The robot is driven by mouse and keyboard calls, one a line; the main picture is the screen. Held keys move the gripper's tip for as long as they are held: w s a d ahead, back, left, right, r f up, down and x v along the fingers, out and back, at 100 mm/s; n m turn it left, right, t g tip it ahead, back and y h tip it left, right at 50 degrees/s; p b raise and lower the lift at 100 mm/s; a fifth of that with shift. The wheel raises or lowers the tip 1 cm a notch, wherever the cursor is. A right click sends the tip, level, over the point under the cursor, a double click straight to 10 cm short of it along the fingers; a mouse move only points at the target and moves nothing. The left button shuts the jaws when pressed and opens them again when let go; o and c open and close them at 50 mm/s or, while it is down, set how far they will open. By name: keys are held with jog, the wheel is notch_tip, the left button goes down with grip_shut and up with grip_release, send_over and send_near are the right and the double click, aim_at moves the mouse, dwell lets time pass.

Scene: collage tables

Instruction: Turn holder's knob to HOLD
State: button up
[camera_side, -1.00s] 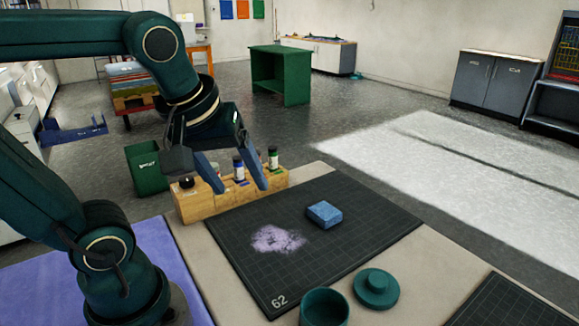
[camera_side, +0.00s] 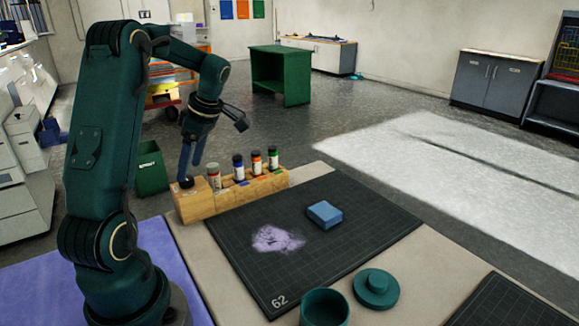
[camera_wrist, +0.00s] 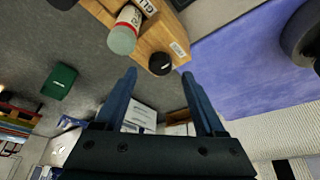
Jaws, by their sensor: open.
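The wooden holder (camera_side: 225,200) stands along the back edge of the work table with several capped bottles in it. Its black round knob (camera_side: 187,182) is on top at the left end; it also shows in the wrist view (camera_wrist: 160,64). A small white label (camera_wrist: 178,49) is beside the knob, too small to read; I cannot tell the knob's setting. My gripper (camera_side: 190,174) points down at the knob. In the wrist view my gripper (camera_wrist: 159,74) is open, its blue fingers apart, with the knob lined up between the tips. I cannot tell whether they touch it.
A bottle with a grey-green cap (camera_wrist: 122,39) stands close to the knob. The dark cutting mat (camera_side: 350,235) carries a blue block (camera_side: 324,214) and a purple powdery patch (camera_side: 277,239). A teal pot (camera_side: 324,308) and lid (camera_side: 376,288) are in front.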

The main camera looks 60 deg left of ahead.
aim_at(187, 180)
jog(key=shift+x, duration=1.6)
grip_shut()
jog(key=shift+d+m, duration=0.1)
jog(key=shift+m, duration=0.3)
jog(key=m+t, duration=0.1)
jog(key=m, duration=0.1)
jog(key=shift+s+r+m+y, duration=0.1)
jog(key=shift+m+y, duration=0.3)
jog(key=m, duration=0.1)
jog(key=m+t, duration=0.1)
jog(key=m, duration=0.1)
jog(key=shift+s+m+y, duration=0.15)
jog(key=shift+m+y, duration=0.15)
jog(key=m+t, duration=0.2)
jog(key=m, duration=0.2)
jog(key=shift+s, duration=0.15)
jog(key=shift+m+t, duration=0.4)
jog(key=shift+m, duration=0.6)
